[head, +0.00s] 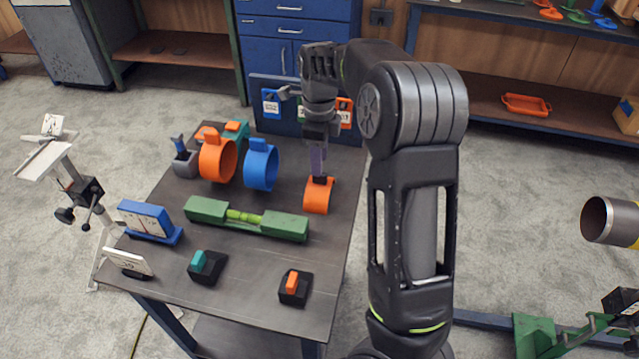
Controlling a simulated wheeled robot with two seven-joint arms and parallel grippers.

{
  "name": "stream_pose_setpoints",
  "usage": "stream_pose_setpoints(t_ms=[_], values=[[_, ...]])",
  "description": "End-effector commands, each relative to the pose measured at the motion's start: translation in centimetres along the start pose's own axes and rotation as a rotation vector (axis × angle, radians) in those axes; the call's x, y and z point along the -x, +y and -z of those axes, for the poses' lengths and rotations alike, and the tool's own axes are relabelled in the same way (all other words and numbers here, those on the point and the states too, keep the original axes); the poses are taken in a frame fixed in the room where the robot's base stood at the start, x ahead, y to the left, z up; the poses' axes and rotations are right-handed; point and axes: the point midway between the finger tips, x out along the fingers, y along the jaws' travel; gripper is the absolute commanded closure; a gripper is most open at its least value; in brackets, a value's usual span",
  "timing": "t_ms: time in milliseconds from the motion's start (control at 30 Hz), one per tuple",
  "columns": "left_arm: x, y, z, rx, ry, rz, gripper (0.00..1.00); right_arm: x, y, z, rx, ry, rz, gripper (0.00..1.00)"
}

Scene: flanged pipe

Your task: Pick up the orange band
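An orange band (317,197) is at the right side of the dark table (190,297). My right gripper (319,179) points straight down, with its fingertips at the top of this band. The fingers show edge-on and hide the band's top, so I cannot tell whether they are closed on it. I cannot tell whether the band touches the table. A second orange ring (209,163) with a tab on top stands farther left, beside a similar blue ring (261,166). My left gripper is not in view.
A green block fixture (206,211) lies across the middle of the table. A blue gauge box (147,222), a white sign (128,262) and two black blocks with teal (207,267) and orange (295,288) tops stand nearer. A pipe end (597,220) is at far right.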

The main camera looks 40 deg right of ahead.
Motion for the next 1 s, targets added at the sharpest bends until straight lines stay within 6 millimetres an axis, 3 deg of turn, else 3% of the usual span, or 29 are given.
stream_pose_setpoints(t_ms=[233,600,1000], values=[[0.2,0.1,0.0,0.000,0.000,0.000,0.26,-0.5,0.1,0.0,0.000,0.001,-0.001,0.60],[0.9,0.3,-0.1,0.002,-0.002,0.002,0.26,-5.0,0.1,0.2,0.000,0.001,-0.001,0.60],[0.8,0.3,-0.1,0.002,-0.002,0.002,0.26,-5.2,0.1,0.1,0.000,-0.001,0.000,0.60]])
